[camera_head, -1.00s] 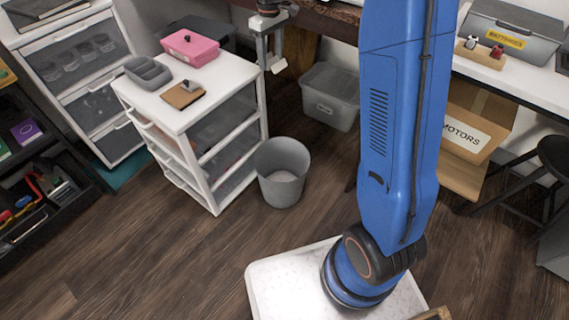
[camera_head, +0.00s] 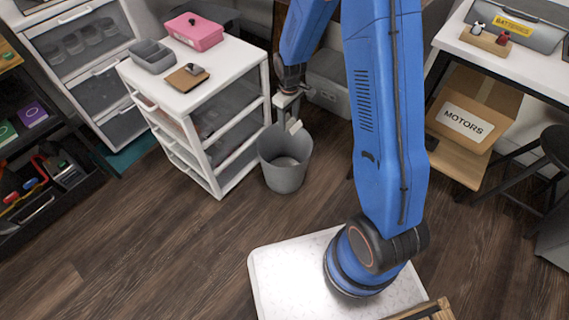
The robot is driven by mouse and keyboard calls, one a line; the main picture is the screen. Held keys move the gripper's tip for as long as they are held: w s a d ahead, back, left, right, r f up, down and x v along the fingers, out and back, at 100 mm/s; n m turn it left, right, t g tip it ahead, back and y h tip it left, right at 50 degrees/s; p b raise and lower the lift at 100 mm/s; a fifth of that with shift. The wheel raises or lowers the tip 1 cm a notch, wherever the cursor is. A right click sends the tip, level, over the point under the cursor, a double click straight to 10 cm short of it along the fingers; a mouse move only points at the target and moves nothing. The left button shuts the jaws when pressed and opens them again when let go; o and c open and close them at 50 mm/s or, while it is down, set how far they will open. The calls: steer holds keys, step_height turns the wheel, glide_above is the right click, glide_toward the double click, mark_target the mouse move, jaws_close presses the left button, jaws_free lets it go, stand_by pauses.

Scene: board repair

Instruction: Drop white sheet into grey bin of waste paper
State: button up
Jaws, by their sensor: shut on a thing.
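The grey bin (camera_head: 284,178) stands upright on the wooden floor, just right of the white drawer unit. It is open at the top, and something pale shows at its bottom. My gripper (camera_head: 288,120) points down at the far side of the bin's mouth, with its tips at about rim height in the picture. It is shut on a small pale thing that I take to be the white sheet (camera_head: 295,127), seen small and nearly edge-on. I cannot tell whether the sheet touches the bin.
The white drawer unit (camera_head: 228,140) bears a pink box (camera_head: 194,32), a grey tray (camera_head: 152,57) and a brown pad (camera_head: 187,79). A lidded grey container (camera_head: 328,92) stands behind the bin. A MOTORS carton (camera_head: 468,122) is at right. Floor in front is clear.

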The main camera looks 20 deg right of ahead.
steer(key=shift+s+f, duration=0.1)
steer(key=shift+f, duration=3)
steer(key=o, duration=1.1)
step_height(320, 180, up, 17)
steer(key=shift+r, duration=0.2)
